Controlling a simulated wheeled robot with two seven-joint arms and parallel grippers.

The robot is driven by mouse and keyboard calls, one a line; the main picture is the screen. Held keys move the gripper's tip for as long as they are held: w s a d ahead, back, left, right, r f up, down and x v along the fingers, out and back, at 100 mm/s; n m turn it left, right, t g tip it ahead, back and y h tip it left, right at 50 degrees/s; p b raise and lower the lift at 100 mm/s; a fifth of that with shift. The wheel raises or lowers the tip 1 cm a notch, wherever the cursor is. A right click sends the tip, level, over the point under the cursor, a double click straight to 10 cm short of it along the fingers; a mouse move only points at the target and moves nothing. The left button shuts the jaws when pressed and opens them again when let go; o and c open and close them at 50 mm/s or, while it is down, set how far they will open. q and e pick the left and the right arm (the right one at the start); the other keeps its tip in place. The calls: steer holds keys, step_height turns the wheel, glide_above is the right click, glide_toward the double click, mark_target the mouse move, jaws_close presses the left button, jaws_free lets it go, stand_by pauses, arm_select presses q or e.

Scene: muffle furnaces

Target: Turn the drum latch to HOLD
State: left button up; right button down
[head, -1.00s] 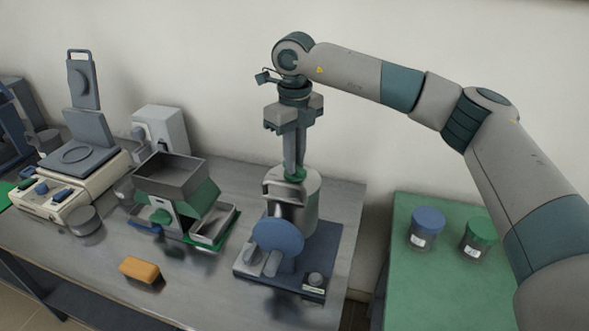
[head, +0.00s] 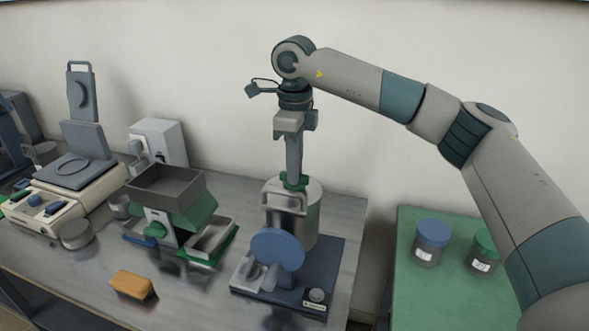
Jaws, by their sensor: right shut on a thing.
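The grey drum (head: 308,215) stands on a dark blue base plate (head: 327,262) near the right end of the bench, with a round blue disc (head: 277,250) at its front. A green drum latch (head: 303,187) sits at the drum's top. My right gripper (head: 294,179) reaches straight down from above and is shut on the latch, its fingers seen nearly edge-on. The fingers hide part of the latch. I cannot read any HOLD mark or tell the latch's exact angle. My left gripper is not in view.
Left of the drum stand a green hopper unit (head: 185,215) with trays and a cream device (head: 70,195). An orange block (head: 132,285) lies at the front. Blue-lidded (head: 431,242) and green-lidded (head: 484,250) jars stand on the green table at right.

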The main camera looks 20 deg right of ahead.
steer(key=c, duration=1.8)
jaws_free()
